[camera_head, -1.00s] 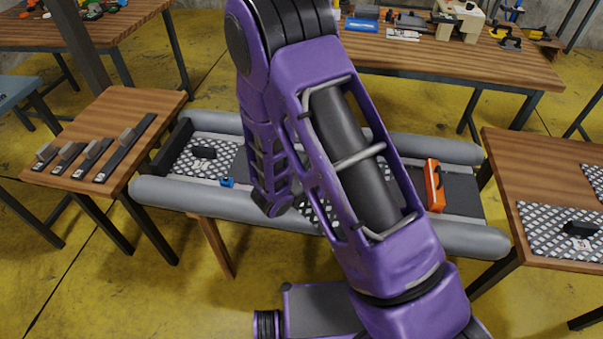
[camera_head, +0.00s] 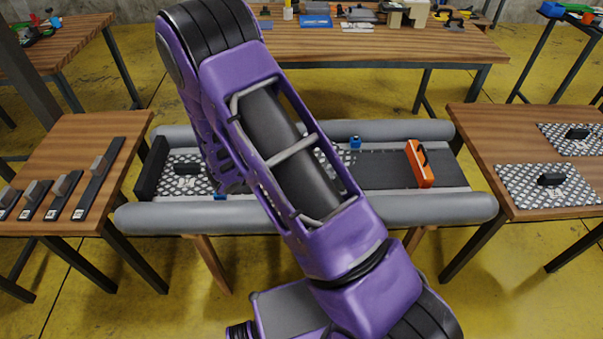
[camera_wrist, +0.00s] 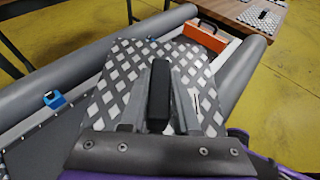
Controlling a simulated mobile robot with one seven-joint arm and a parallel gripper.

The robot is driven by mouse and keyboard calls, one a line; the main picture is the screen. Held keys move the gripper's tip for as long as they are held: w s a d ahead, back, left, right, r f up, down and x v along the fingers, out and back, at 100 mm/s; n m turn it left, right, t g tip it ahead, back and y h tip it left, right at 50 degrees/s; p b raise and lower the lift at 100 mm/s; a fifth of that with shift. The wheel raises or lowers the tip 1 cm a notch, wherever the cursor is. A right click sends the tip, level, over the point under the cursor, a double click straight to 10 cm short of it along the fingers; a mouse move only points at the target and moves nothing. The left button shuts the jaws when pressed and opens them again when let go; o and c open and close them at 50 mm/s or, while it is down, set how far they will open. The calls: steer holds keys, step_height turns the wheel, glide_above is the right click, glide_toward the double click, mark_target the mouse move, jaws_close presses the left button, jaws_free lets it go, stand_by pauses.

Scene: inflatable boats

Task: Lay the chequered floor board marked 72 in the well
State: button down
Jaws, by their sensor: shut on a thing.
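My gripper (camera_wrist: 158,100) is shut on the black handle of a chequered board (camera_wrist: 118,75) in the wrist view. The board is over the boat's well, between the two grey tubes. A pale label beside the handle is too small to read. I cannot tell whether the board is clear of the floor or touching it. In the head view my arm hides the gripper, and chequered plate (camera_head: 333,157) shows just right of the arm. The well (camera_head: 385,170) has bare dark floor to the right. Another chequered board (camera_head: 178,186) with a black handle lies at its left end.
An orange block (camera_head: 419,163) stands across the well's right part. Blue fittings (camera_head: 355,142) sit along the well's sides, another (camera_wrist: 53,99) in the wrist view. Two chequered boards (camera_head: 515,185) (camera_head: 590,142) lie on the right table. Dark strips with grey blocks (camera_head: 98,180) lie on the left table.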

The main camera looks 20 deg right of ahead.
mark_target(327, 139)
steer(key=w+d+f+m+g, duration=0.1)
steer(key=w+d+m+g, duration=0.1)
steer(key=d, duration=0.1)
steer(key=w+d+m+g+b, duration=0.1)
steer(key=w+d+m+g, duration=0.1)
steer(key=d+m+g, duration=0.1)
steer(key=w+d+f+m+g+h+b, duration=0.1)
steer(key=w+d+m+g, duration=0.1)
steer(key=w+d+g, duration=0.1)
steer(key=shift+x, duration=0.75)
steer(key=shift+w+d+f+m+g, duration=0.3)
steer(key=shift+w+m+g, duration=0.1)
steer(key=shift+w+g, duration=0.15)
steer(key=shift+w+f, duration=0.15)
steer(key=shift+f, duration=0.15)
step_height(327, 139, down, 9)
steer(key=shift+f+b, duration=0.2)
steer(key=shift+b, duration=0.5)
steer(key=shift+f, duration=0.15)
steer(key=c, duration=0.6)
jaws_free()
steer(key=shift+c, duration=0.2)
